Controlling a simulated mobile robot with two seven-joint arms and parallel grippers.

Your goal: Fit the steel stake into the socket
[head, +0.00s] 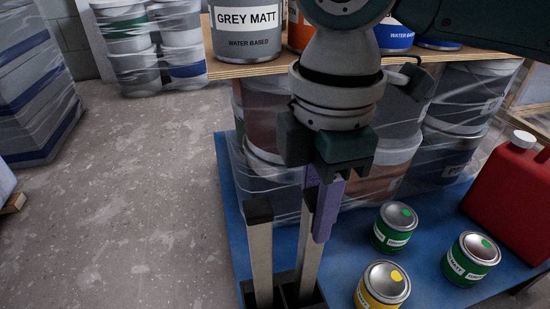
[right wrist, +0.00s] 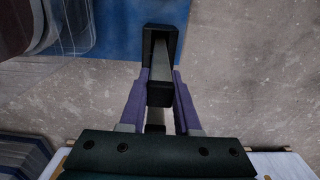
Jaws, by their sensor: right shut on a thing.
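My right gripper (head: 318,225) points down, its purple fingers shut on a steel stake (head: 304,262). The stake hangs nearly upright, its top hidden by the gripper. Its lower end reaches the black socket (head: 311,299) at the bottom edge of the head view; I cannot tell whether it is inside or how deep. A second pale post (head: 260,255) with a black top stands just left, apart from the fingers. In the right wrist view, a black square top (right wrist: 160,94) shows between the purple fingers (right wrist: 160,105), with the socket (right wrist: 147,42) beyond. My left gripper is not in view.
The socket stands near the left edge of a blue platform (head: 230,190). Green and yellow tins (head: 382,287) and a red canister (head: 510,185) stand to the right. Wrapped buckets (head: 265,185) stand behind, under a wooden board (head: 235,71) with paint buckets.

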